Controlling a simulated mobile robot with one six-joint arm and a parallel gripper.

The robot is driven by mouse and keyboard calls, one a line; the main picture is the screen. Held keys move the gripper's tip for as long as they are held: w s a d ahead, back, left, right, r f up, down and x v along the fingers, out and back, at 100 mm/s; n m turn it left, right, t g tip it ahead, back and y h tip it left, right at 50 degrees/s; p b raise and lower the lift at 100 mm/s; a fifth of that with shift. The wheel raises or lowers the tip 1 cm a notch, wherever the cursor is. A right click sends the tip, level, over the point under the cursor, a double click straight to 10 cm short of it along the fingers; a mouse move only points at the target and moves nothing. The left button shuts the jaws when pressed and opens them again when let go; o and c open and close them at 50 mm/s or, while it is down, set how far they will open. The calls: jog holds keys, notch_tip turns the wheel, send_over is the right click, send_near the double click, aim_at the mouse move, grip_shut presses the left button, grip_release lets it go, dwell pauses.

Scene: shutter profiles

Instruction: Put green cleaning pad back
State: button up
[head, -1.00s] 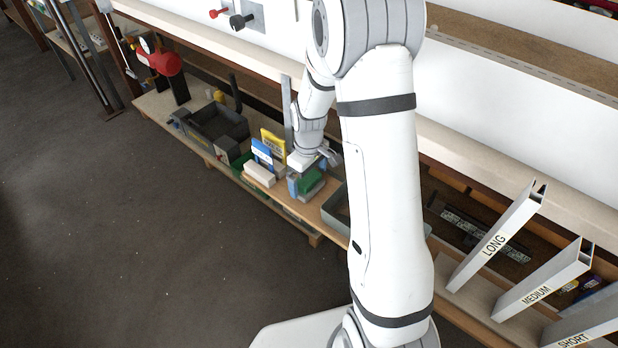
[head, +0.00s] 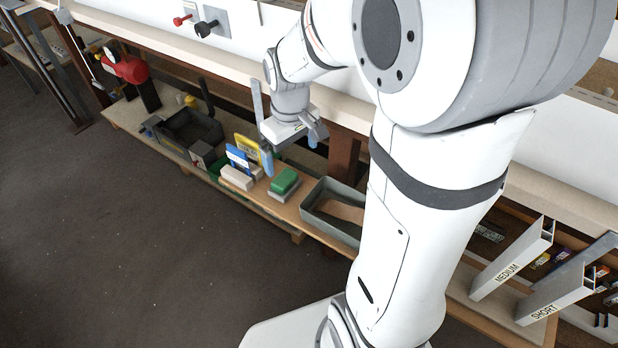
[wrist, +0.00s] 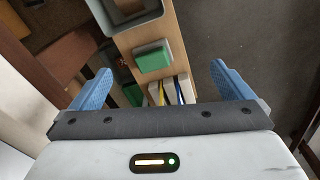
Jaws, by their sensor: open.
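The wrist view also shows the pad (wrist: 153,57), lying flat ahead of the jaws. My gripper (head: 293,150) is open and empty, raised above and apart from the pad. In the wrist view its two blue fingers (wrist: 160,76) stand wide apart with nothing between them at the tips.
A grey tray (head: 316,197) stands right of the pad. A dark bin (head: 190,133) stands farther left. The bench edge overhangs behind; the floor in front is clear.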

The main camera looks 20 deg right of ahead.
jog(key=s+r+m+t, duration=0.1)
jog(key=s+r+m, duration=0.2)
jog(key=s, duration=0.9)
jog(key=shift+s+r+m, duration=0.3)
jog(key=shift+s+m, duration=0.1)
jog(key=shift+m, duration=0.3)
